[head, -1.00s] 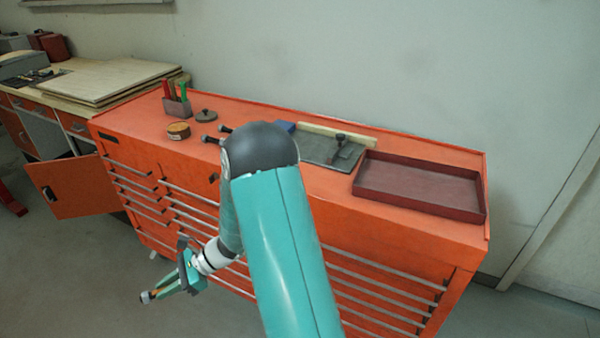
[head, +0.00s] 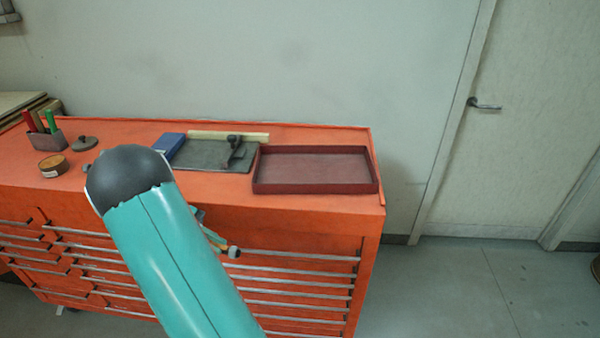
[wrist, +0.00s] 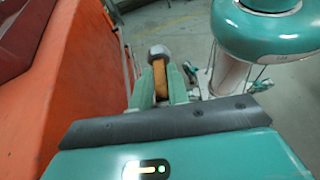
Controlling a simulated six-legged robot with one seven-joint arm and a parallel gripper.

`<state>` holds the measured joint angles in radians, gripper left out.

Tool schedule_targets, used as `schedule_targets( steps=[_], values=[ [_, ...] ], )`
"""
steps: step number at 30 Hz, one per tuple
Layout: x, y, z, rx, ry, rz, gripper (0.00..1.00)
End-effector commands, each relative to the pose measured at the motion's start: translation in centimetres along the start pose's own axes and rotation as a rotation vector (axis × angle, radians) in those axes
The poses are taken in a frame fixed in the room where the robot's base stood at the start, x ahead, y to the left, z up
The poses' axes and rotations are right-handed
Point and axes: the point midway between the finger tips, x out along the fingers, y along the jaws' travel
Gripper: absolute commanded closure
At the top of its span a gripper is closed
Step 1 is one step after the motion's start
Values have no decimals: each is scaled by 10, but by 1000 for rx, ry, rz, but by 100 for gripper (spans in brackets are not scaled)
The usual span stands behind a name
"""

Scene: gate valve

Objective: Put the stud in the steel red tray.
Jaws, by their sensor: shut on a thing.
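The steel red tray (head: 315,187) is a shallow, empty dark-red tray on the right end of the orange cabinet's top. My gripper (head: 216,241) is low in front of the cabinet's drawers, below and left of the tray, and mostly hidden behind my arm. It is shut on the stud, whose grey end (head: 234,252) sticks out past the fingers. In the wrist view the stud's round grey head (wrist: 159,52) shows beyond my gripper (wrist: 161,82), with a brownish shank between the fingers.
The orange cabinet (head: 215,218) has drawer handles along its front. On top are a dark plate (head: 205,155) with a dark tool, a blue box (head: 170,145), a wooden strip, a round tin (head: 53,166), a dark lid and a pen holder (head: 46,138). Floor at right is clear.

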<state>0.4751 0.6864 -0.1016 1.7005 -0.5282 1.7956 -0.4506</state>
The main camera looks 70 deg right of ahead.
Motion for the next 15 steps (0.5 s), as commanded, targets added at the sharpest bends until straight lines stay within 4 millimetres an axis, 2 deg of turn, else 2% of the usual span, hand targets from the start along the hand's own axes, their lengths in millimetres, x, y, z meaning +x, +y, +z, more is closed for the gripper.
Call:
schedule_targets(
  steps=[1, 3, 9, 12, 15],
  values=[
    [4, 22, 22, -22, 5, 74, 100],
    [7, 52, 51, -64, 7, 178, 100],
    [9, 123, 141, -175, 9, 448, 100],
    [6, 145, 178, -214, 6, 539, 100],
    [3, 158, 203, -240, 4, 591, 100]
  ],
)
